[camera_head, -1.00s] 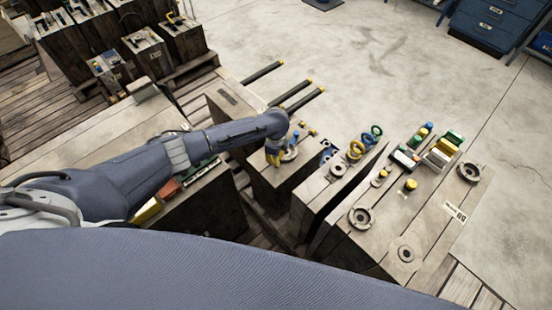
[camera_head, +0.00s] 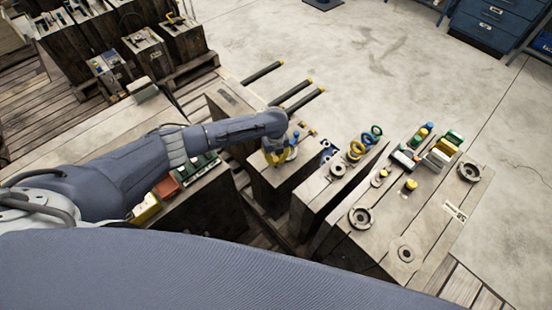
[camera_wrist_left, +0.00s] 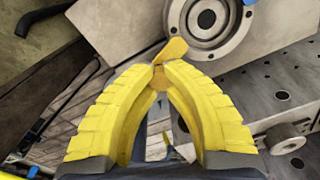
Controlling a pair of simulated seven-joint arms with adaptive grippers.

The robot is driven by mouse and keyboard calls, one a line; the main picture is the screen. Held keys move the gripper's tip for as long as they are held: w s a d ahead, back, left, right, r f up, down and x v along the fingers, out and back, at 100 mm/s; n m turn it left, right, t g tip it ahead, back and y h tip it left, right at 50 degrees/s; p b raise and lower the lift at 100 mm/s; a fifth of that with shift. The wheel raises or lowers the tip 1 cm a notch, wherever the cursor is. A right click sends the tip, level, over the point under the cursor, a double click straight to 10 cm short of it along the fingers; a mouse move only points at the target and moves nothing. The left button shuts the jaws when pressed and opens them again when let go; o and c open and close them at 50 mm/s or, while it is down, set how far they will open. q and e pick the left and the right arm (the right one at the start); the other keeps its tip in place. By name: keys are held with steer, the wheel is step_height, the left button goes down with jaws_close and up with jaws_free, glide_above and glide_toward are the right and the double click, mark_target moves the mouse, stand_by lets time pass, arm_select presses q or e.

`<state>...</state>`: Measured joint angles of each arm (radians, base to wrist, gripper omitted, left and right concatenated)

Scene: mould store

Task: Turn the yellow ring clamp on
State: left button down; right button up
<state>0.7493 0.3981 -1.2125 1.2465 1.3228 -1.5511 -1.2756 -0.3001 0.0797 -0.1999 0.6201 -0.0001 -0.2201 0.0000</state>
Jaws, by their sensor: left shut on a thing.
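My left gripper (camera_head: 273,157) reaches down from the left over a dark mould block (camera_head: 282,183). In the left wrist view its yellow ribbed fingers (camera_wrist_left: 160,75) meet at the tips, shut on a small orange-yellow tab (camera_wrist_left: 171,50). The tab sticks out beside a round metal flange (camera_wrist_left: 190,47). Whether the tab belongs to the yellow ring clamp cannot be told, since the fingers cover its lower end. A yellow ring (camera_head: 356,151) stands on the neighbouring block, apart from the gripper. My right gripper is not in view.
Blue (camera_head: 366,139) and green (camera_head: 376,130) rings stand behind the yellow one. A wide mould block (camera_head: 430,215) with round fittings and coloured parts stands at right. Dark bars with yellow ends (camera_head: 305,98) jut out behind the gripper.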

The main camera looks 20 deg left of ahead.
mark_target(275, 159)
arm_select(q)
steer(key=shift+m, duration=0.7)
steer(key=c, duration=1.2)
jaws_free()
step_height(275, 159, up, 12)
steer(key=shift+a, duration=0.15)
steer(key=shift+s, duration=0.1)
